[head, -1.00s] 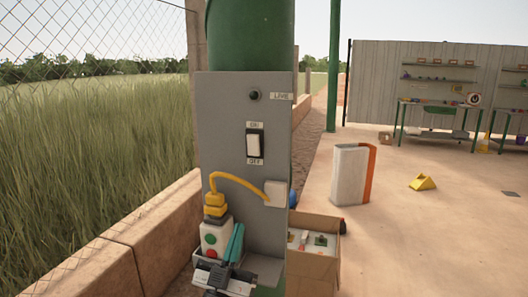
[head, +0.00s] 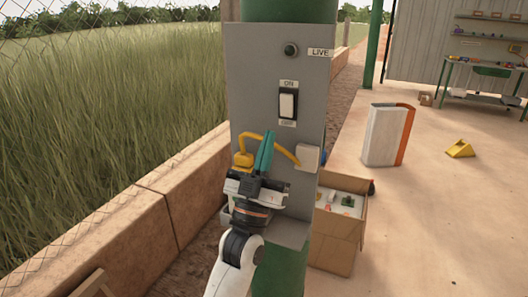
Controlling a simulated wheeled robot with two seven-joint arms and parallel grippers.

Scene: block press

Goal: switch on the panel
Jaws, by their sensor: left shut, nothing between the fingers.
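The grey panel (head: 253,75) is fixed upright on a green post. Near its top is a small, dark greenish lamp (head: 291,49) beside a LIVE label. Below it is a white rocker switch (head: 288,104) in a black frame, with ON above and OFF below; I cannot tell which way it is tipped. My left gripper (head: 265,143) is shut and empty, its teal fingers pointing up in front of the panel, below and left of the switch and apart from it. My right gripper is not in view.
A yellow cable (head: 285,151) runs from a yellow plug (head: 243,160) to a pale box (head: 308,157) on the panel. My left gripper covers most of the tray below. A cardboard box (head: 335,245) stands right of the post, a low wall (head: 150,215) left.

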